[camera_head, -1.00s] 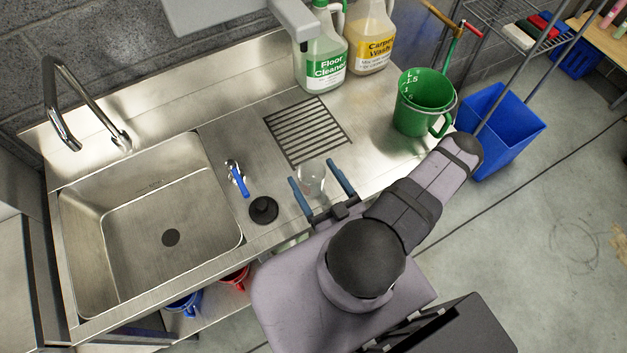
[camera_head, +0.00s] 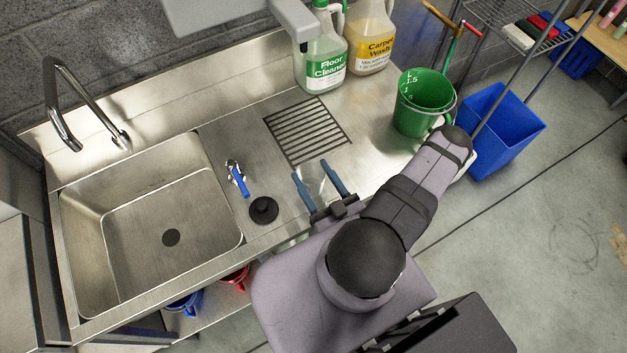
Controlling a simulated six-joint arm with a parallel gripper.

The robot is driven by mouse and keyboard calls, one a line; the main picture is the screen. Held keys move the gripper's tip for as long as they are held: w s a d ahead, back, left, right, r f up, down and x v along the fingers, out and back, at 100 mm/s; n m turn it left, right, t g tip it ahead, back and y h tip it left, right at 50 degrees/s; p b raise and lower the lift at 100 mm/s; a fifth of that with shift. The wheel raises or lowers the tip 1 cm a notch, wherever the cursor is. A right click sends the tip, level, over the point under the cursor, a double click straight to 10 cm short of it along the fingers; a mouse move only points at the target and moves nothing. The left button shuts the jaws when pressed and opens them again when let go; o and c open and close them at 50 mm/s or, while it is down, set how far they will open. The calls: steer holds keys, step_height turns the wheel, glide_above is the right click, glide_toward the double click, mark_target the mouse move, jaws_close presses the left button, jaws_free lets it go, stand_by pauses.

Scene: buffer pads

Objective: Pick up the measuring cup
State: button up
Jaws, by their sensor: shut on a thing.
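The measuring cup (camera_head: 314,182) is a small clear, see-through vessel at the front of the steel counter, right of the black plug. My gripper (camera_head: 310,169) has its two blue fingers on either side of the cup and is shut on it. The cup's outline is faint against the steel. I cannot tell whether its base touches the counter.
The sink (camera_head: 155,230) lies left, with a blue-handled valve (camera_head: 237,178) and black plug (camera_head: 264,210) beside it. A drain grate (camera_head: 307,132) is behind the cup. A green graduated jug (camera_head: 424,105), Floor Cleaner (camera_head: 322,68) and Carpet Wash (camera_head: 371,45) stand farther back.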

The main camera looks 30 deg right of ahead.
step_height(320, 180, up, 10)
steer(key=p, duration=0.9)
steer(key=w+a+f+n+g+y+b, duration=0.2)
steer(key=w+a+f+n+y+b, duration=0.2)
steer(key=w+a+y+b, duration=0.3)
steer(key=shift+w+f+n+y+b, duration=0.15)
steer(key=shift+w+n+y+b, duration=0.2)
steer(key=shift+n+y+b, duration=0.7)
steer(key=shift+f, duration=0.1)
